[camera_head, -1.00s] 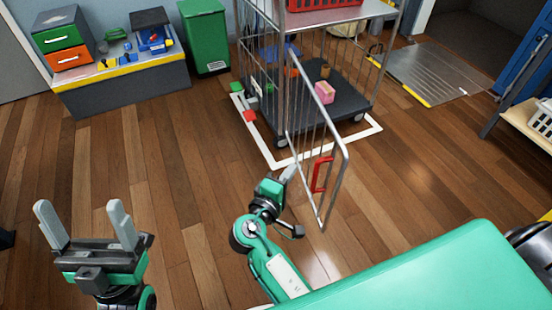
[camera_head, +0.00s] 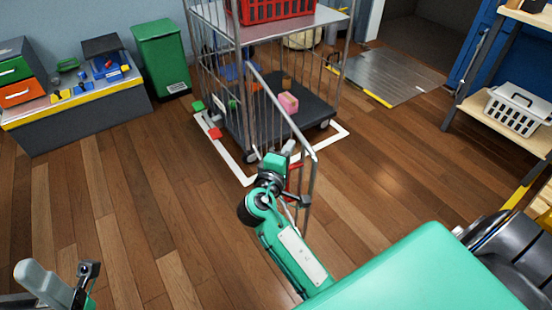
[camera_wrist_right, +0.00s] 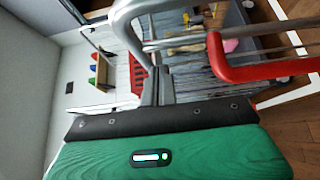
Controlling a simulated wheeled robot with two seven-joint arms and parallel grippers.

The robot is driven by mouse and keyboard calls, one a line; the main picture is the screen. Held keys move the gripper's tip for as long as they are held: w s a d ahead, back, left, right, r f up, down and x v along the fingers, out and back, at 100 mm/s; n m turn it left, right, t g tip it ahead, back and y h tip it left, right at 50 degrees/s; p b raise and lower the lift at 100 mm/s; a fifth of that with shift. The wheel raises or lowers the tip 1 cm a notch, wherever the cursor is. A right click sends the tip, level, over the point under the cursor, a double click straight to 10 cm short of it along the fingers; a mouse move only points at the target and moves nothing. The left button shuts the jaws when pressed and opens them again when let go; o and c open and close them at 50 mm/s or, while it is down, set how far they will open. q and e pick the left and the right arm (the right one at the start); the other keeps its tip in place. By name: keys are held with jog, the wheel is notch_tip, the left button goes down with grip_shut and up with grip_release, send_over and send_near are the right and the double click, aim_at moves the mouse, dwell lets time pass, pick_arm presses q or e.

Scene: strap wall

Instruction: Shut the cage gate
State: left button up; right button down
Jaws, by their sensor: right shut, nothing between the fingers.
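The cage gate (camera_head: 314,168) is a grey barred panel with a red handle (camera_head: 295,178). It stands open, swung out from the front of the wheeled cage (camera_head: 240,90) toward me. My right gripper (camera_head: 289,148) is shut and empty, at the gate's left face in the head view, partly covering the handle. In the right wrist view the shut fingers (camera_wrist_right: 160,86) are close to the bent grey gate tube (camera_wrist_right: 122,28), with the red handle (camera_wrist_right: 216,58) to their right. I cannot tell whether they touch. My left gripper (camera_head: 45,283) is only partly in view, low at the left.
A white floor outline (camera_head: 236,170) surrounds the cage base. A red crate (camera_head: 270,12) sits on the cage shelf and a pink block (camera_head: 288,102) on its deck. A green bin (camera_head: 160,55) and workbench (camera_head: 85,125) stand left. Open wood floor lies around the gate.

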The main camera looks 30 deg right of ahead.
jog(key=shift+d, duration=0.4)
